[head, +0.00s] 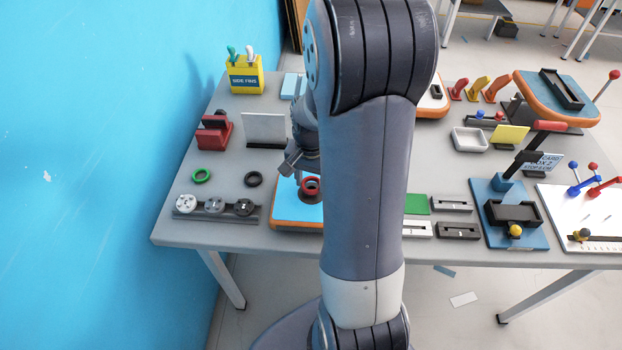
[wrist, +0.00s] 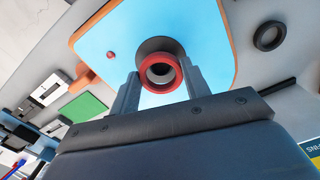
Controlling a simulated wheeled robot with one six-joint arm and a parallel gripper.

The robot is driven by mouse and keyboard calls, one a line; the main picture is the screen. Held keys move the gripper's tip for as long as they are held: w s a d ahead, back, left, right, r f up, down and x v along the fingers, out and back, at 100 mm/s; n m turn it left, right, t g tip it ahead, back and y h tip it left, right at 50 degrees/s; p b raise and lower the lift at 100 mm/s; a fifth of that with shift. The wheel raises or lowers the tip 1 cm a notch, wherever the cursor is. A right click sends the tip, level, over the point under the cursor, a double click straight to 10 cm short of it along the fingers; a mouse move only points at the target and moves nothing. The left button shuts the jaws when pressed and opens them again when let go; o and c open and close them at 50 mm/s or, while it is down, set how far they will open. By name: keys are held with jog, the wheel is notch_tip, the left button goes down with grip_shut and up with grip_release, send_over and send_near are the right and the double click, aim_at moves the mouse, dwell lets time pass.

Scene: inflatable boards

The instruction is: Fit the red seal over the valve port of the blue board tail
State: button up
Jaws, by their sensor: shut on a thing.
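The blue board tail (head: 290,212) lies at the table's front edge, partly hidden by my arm; its blue face with an orange rim fills the top of the wrist view (wrist: 210,40). A dark round valve port (head: 309,196) stands on it and shows behind the seal in the wrist view (wrist: 158,44). The red seal (head: 312,182) is a ring, held between my fingertips in the wrist view (wrist: 172,86). My gripper (wrist: 160,72) is shut on it. The seal overlaps the port in both views; I cannot tell whether it is seated or just above.
A green ring (head: 201,175) and a black ring (head: 253,179) lie left of the board. A rail with several round caps (head: 215,207) stands front left. A white panel in a stand (head: 264,129) is behind. Blocks and a green plate (head: 416,204) lie right of my arm.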

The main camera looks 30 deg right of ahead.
jog(key=shift+f+b, duration=1.05)
jog(key=shift+f, duration=0.25)
jog(key=o, duration=1)
jog(key=shift+o, duration=0.2)
notch_tip(320, 180, up, 11)
jog(key=shift+f, duration=0.1)
